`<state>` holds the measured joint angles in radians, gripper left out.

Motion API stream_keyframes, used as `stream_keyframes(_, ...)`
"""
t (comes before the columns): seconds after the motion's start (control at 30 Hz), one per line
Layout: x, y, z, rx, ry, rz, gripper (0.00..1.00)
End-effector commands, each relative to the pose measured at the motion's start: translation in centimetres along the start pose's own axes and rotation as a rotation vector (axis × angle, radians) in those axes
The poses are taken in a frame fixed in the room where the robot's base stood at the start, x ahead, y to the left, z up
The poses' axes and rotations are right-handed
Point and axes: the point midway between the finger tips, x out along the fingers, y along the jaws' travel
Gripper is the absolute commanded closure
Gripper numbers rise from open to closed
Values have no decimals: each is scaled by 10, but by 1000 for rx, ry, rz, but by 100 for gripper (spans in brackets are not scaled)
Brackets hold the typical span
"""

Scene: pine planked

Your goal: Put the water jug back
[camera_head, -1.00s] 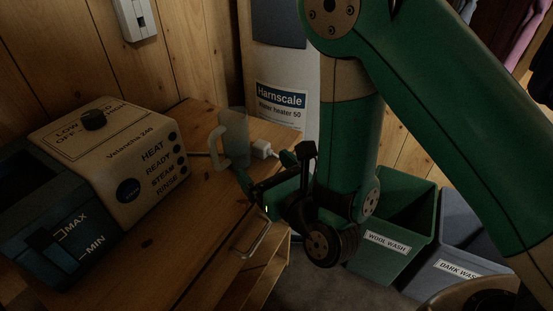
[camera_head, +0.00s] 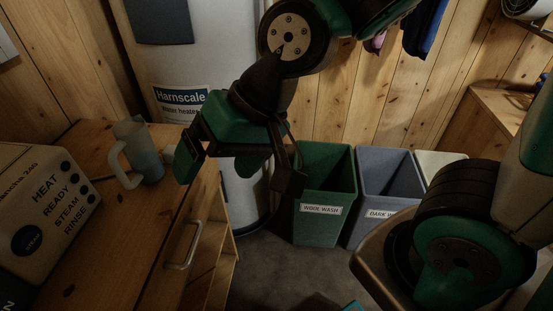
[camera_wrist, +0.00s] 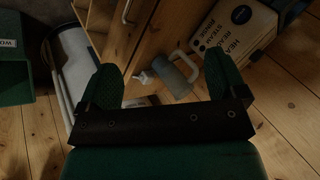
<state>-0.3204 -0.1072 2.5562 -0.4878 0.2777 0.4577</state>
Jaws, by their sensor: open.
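The water jug (camera_head: 143,154) is a translucent grey-blue jug with a pale handle on its left side in the head view. It stands on the wooden cabinet top (camera_head: 92,136), beside the cream steam unit (camera_head: 45,205). My gripper (camera_head: 222,163) is open and empty, to the right of the jug and apart from it. In the wrist view the jug (camera_wrist: 173,80) appears beyond the gap between my two green fingers (camera_wrist: 163,78). Its base is hard to make out in the dim light.
A water heater (camera_head: 187,60) stands behind the cabinet. A metal drawer handle (camera_head: 184,247) sticks out from the cabinet front. A green bin (camera_head: 322,185) and a grey bin (camera_head: 388,190) stand on the floor to the right. The cabinet top in front of the jug is clear.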

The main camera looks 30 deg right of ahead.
Motion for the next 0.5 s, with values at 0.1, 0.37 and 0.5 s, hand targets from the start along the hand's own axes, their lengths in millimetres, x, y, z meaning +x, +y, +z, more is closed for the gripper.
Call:
stream_keyframes(0.1,-31,12,27,-268,-112,79,10)
stream_keyframes(0.37,-56,24,53,-484,-240,128,10)
stream_keyframes(0.5,-56,24,53,-486,-242,128,10)
